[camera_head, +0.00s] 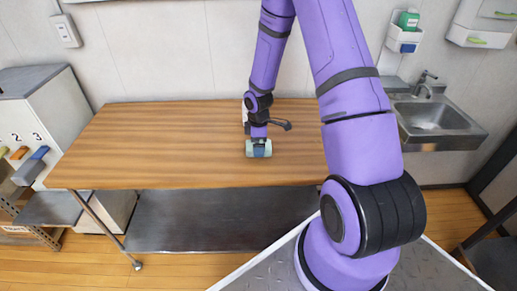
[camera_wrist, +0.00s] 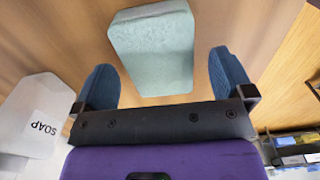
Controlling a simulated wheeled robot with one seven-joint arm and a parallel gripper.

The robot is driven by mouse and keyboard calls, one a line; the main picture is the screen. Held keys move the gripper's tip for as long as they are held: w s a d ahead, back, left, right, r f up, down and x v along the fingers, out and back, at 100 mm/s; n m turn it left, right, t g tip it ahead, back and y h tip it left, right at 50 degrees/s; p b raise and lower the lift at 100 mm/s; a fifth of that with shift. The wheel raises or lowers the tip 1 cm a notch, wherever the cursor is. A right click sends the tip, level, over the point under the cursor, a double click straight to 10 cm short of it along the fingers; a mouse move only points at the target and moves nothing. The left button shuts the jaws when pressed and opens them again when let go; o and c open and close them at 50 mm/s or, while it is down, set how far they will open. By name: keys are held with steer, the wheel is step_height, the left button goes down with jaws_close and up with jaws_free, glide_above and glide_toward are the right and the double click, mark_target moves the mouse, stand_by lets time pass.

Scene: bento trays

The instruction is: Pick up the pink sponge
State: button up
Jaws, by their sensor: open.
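No pink sponge shows in either view. A pale mint-green sponge-like block (camera_wrist: 153,42) lies on the wooden table, in front of my gripper in the wrist view. It also shows in the head view (camera_head: 249,149), partly hidden behind a blue finger. My gripper (camera_wrist: 163,62) is open, with one blue finger on each side of the block's near end. Gaps show between the block and both fingers. In the head view my gripper (camera_head: 259,147) points down at the block; I cannot tell how far its tips reach down beside it.
A white bottle marked SOAP (camera_wrist: 38,115) is close to my gripper at left in the wrist view. The wooden table (camera_head: 160,145) is clear to the left. A metal sink (camera_head: 428,117) stands at right, a cabinet (camera_head: 40,110) at far left.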

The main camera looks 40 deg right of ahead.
steer(key=shift+f, duration=0.95)
steer(key=c, duration=1.1)
steer(key=shift+o, duration=0.2)
steer(key=shift+r, duration=0.2)
